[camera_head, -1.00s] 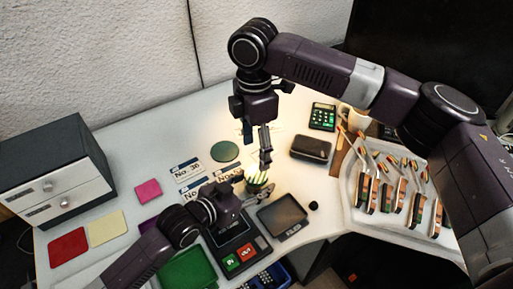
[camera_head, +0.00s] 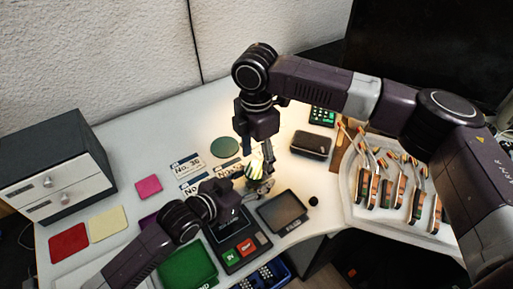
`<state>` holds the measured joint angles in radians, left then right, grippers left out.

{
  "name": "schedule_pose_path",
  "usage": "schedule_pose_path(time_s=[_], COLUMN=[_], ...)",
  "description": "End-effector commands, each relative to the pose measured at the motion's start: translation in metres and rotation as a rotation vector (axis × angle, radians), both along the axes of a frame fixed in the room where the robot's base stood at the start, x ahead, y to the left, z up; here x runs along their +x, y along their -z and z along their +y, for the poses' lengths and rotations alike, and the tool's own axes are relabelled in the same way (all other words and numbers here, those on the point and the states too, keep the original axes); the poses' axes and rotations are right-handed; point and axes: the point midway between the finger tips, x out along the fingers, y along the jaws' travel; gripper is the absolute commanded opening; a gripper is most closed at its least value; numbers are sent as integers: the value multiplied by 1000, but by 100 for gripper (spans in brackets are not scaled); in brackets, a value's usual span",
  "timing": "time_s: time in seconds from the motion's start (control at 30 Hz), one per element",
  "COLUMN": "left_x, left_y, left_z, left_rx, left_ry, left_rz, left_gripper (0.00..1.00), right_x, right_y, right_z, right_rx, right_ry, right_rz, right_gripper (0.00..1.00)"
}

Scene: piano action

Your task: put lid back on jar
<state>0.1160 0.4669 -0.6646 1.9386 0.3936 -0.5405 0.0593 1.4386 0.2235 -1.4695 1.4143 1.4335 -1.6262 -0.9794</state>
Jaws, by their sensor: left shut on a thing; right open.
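A small jar (camera_head: 253,173) with pale and dark green stripes is near the middle of the desk, between my two grippers. My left gripper (camera_head: 262,187) comes in from the lower left and is shut on the jar low on its side. My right gripper (camera_head: 257,156) hangs down from above, open, with its fingers at the jar's top. The fingers partly hide the jar's upper end. I cannot make out a separate lid, nor tell whether one sits on the jar.
A black scale (camera_head: 232,258) and a grey tray (camera_head: 283,212) lie close in front. A green disc (camera_head: 225,148), label cards (camera_head: 187,166) and a dark case (camera_head: 311,145) lie behind. A tray of piano hammers (camera_head: 355,212) is at right, a drawer box (camera_head: 50,165) at left.

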Motion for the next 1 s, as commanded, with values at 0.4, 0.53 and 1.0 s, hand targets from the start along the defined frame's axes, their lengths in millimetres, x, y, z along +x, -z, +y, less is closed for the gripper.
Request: schedule_pose_path(time_s=[0.4, 0.53, 1.0], left_x=[0, 0, 0], left_y=[0, 0, 1], left_z=[0, 0, 0], left_rx=[0, 0, 0], left_ry=[0, 0, 0], left_rz=[1, 1, 1], left_gripper=[0, 0, 0], right_x=[0, 0, 0], right_y=[27, 27, 27], right_z=[0, 0, 0], right_rx=[1, 1, -1], right_ry=[0, 0, 1], right_rz=[-1, -1, 1], right_gripper=[58, 58, 14])
